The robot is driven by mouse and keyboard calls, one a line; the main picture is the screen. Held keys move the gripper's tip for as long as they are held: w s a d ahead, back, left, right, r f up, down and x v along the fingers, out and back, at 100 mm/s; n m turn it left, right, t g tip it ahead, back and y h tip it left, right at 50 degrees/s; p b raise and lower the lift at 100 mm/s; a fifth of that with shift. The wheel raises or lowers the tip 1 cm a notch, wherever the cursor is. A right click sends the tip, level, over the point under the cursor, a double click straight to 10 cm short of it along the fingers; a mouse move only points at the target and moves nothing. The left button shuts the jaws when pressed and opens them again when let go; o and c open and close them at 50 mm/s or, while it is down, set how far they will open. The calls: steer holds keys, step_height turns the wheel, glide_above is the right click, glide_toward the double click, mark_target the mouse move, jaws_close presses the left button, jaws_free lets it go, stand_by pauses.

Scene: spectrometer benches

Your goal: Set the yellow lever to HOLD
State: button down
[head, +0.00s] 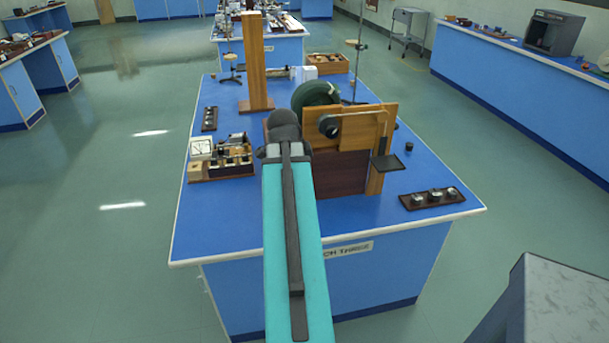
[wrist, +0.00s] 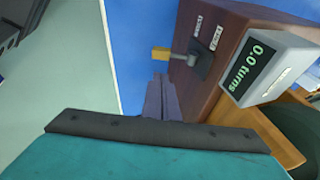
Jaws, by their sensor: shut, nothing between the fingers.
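The yellow lever (wrist: 161,54) shows in the wrist view as a yellow tip on a short grey stem. The stem comes from a dark plate (wrist: 201,60) on the side of a brown wooden box (wrist: 228,22). Two small white labels sit on the box near the plate; their words are too small to read. My gripper (wrist: 160,78) is shut and empty, with its fingertips just below the yellow tip in the picture. I cannot tell whether they touch. In the head view my arm hides the gripper, and the lever does not show.
A grey counter (wrist: 268,68) reading "0.0 turns" is fixed on the box, close to the right of my fingers. The blue bench (head: 215,225) carries wooden apparatus (head: 345,150), an upright wooden post (head: 255,62) and a meter set (head: 222,158). Floor left of the bench is clear.

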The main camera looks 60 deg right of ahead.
steer(key=s+a+r+b, duration=0.2)
steer(key=a+r+b, duration=0.1)
steer(key=a+r, duration=0.3)
steer(key=shift+v, duration=1.1)
steer(key=shift+s, duration=0.15)
